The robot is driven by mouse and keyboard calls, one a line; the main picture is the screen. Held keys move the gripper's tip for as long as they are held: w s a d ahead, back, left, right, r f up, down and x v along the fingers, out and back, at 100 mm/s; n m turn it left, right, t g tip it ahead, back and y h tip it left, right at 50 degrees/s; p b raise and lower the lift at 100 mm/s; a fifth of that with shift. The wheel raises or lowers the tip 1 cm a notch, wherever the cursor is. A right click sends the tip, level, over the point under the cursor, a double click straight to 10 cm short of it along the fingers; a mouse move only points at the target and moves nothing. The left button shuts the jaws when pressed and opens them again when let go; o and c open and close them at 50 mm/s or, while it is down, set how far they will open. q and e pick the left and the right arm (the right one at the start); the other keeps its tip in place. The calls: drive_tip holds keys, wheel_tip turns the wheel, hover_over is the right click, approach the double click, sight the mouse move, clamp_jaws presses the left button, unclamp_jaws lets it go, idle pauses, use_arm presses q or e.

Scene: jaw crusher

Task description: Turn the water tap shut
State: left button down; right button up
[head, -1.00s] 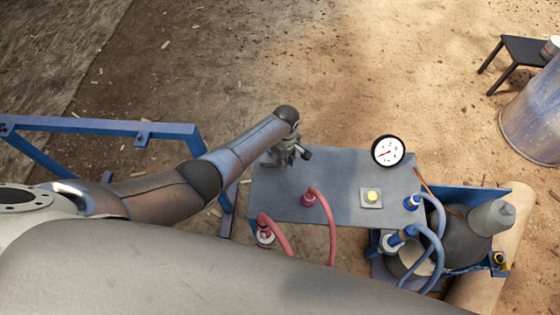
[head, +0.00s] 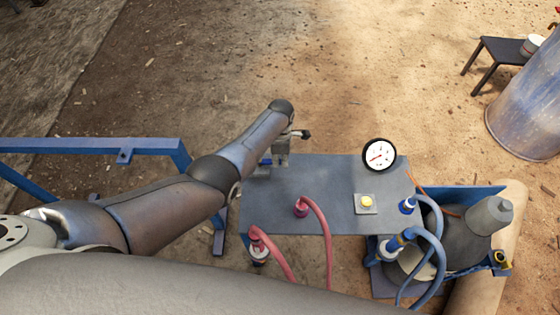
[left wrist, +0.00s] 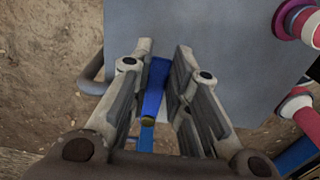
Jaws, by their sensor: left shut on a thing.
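The water tap's blue lever (left wrist: 155,88) shows between my left gripper's fingers in the left wrist view, beside the edge of a grey panel (left wrist: 210,25). My left gripper (left wrist: 163,60) is shut on this lever. In the head view, my left gripper (head: 280,158) is at the upper left corner of the grey panel (head: 320,185), and a bit of blue (head: 265,162) shows beside it. The tap's body is mostly hidden by the gripper and panel. My right gripper is in neither view.
The panel carries a pressure gauge (head: 379,155), a yellow button (head: 367,202), a red hose (head: 323,222) and a blue hose (head: 438,232). A blue rail (head: 90,146) stands at left. A black stool (head: 505,52) and a large drum (head: 525,115) stand far right on open ground.

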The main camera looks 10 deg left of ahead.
sight(280, 160)
use_arm(q)
drive_tip(key=shift+w+a, duration=0.1)
drive_tip(key=shift+w, duration=0.05)
idle(0.4)
drive_tip(key=c, duration=1.4)
unclamp_jaws()
drive_tip(key=shift+o, duration=0.2)
wheel_tip(280, 160, up, 12)
